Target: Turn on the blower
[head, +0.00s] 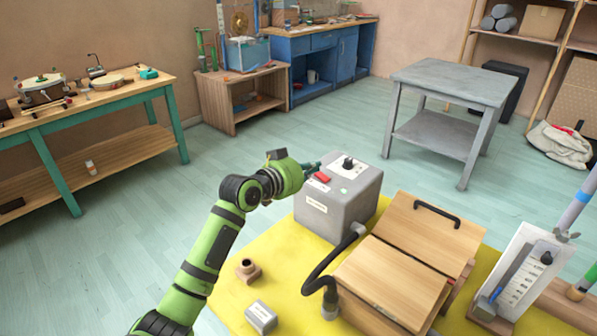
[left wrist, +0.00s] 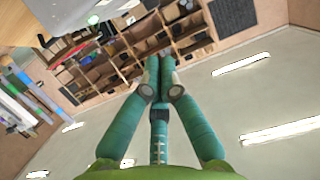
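The blower appears to be the grey box (head: 337,212) on the yellow mat in the head view. Its top carries a red switch (head: 322,177), a black knob (head: 348,163) and a small green spot. A black hose runs from its side. I cannot tell which way the switch is set. My left gripper (head: 312,167) is at the left edge of the box top, its green fingertips close to the red switch; contact is unclear. In the left wrist view the fingers (left wrist: 159,68) are drawn together with nothing visible between them. My right gripper is out of view.
A wooden box with a black handle (head: 408,265) stands right of the blower, joined by the black hose (head: 318,272). A white gauge panel (head: 522,280) is further right. A small wooden piece (head: 248,271) and metal block (head: 261,317) lie on the yellow mat (head: 285,262).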

